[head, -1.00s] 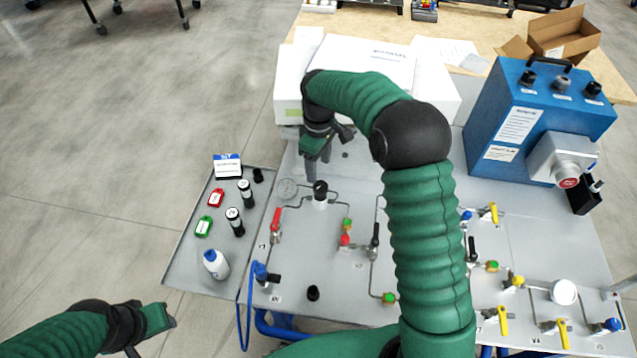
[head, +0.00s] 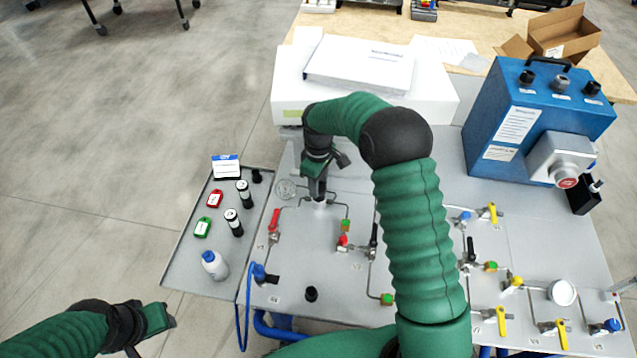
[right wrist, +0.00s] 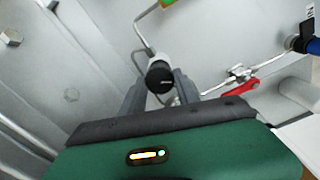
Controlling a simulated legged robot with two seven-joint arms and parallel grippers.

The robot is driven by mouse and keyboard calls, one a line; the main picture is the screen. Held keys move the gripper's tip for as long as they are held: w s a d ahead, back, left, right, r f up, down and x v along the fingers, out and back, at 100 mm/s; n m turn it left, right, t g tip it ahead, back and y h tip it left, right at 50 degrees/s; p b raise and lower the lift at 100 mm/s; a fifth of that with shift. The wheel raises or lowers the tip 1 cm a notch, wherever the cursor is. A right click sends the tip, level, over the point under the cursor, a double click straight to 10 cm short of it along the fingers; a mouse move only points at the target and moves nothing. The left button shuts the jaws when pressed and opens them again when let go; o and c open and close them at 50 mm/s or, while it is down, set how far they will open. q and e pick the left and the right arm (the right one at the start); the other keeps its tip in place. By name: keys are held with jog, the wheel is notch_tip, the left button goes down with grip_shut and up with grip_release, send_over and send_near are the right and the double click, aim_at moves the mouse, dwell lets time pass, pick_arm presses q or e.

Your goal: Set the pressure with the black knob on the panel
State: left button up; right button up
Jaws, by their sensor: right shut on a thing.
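The black knob (right wrist: 160,76) sits on a silver regulator body, between the two fingers of my right gripper (right wrist: 160,92) in the right wrist view. In the head view my right gripper (head: 317,190) points down onto the regulator (head: 319,203) on the grey panel (head: 325,255), and its fingers hide the knob. The right gripper is shut on the knob. A round gauge (head: 286,189) stands just left of the regulator; its reading is too small to tell. My left gripper (head: 160,319) is at lower left, away from the panel, and its finger opening is unclear.
A red-handled valve (head: 274,222) is left of the regulator, and a black-handled valve (head: 373,240) is to its right. A side tray (head: 185,262) holds bottles and tags. A white box (head: 290,100) and a blue unit (head: 540,115) stand behind.

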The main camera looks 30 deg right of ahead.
grip_shut()
jog(key=shift+r+m+p, duration=0.1)
jog(key=shift+m+p, duration=0.3)
jog(key=shift+m, duration=1.1)
jog(key=o, duration=0.9)
grip_release()
jog(key=shift+d, duration=0.1)
